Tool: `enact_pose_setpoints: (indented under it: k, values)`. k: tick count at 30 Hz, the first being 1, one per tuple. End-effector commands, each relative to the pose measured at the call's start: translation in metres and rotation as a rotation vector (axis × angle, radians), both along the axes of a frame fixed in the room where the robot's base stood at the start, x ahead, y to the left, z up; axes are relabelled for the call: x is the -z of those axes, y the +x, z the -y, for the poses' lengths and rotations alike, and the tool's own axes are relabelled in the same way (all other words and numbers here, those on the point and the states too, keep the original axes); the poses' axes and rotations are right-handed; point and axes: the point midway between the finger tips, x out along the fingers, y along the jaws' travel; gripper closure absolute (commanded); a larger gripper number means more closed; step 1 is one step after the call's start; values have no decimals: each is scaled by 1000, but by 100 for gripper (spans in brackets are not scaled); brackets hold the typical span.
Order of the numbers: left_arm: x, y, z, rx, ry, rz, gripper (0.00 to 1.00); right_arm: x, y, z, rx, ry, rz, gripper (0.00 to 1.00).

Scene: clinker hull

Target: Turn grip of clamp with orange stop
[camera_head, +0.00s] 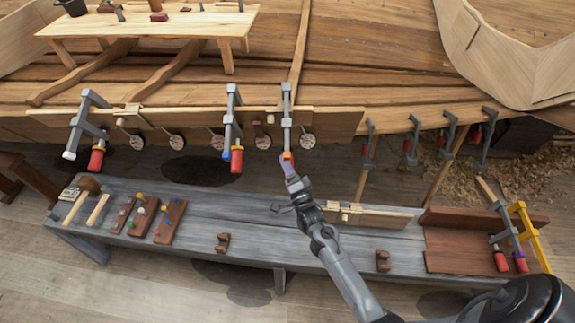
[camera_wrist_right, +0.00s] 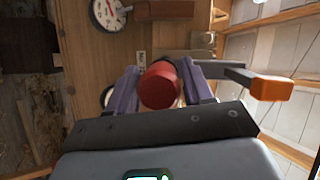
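The clamp with the orange stop (camera_head: 287,95) is a grey bar clamp hanging on the plank edge, the third from the left in the head view. Its orange stop (camera_wrist_right: 270,87) shows at the right of the right wrist view. Its red grip (camera_wrist_right: 160,88) points at the wrist camera. My right gripper (camera_head: 288,168) is at the clamp's lower end. In the wrist view its purple-grey fingers (camera_wrist_right: 160,78) lie against both sides of the grip, shut on it. The fingertips are partly hidden behind the grip. My left gripper is not in view.
A clamp with a white stop (camera_head: 70,155) and one with a blue stop (camera_head: 227,155) hang to the left. Round dials (camera_head: 177,142) line the plank. The grey bench (camera_head: 270,235) below holds tools and wooden blocks. Several clamps (camera_head: 410,145) hang at right.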

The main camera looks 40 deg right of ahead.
Motion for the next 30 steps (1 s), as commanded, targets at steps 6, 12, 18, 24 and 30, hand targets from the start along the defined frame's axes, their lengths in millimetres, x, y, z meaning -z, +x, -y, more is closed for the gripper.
enact_pose_setpoints:
  k: [6,12,18,24,30]
  values:
    - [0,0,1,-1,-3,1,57,0,0,0,0,-1,0,35]
    - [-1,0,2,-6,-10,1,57,1,-1,0,1,-1,-1,35]
    - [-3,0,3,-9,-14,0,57,5,-17,-6,0,0,-2,35]
    - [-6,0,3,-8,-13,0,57,15,-49,-16,1,0,-4,35]
    - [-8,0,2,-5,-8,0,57,23,-78,-26,0,0,-2,35]
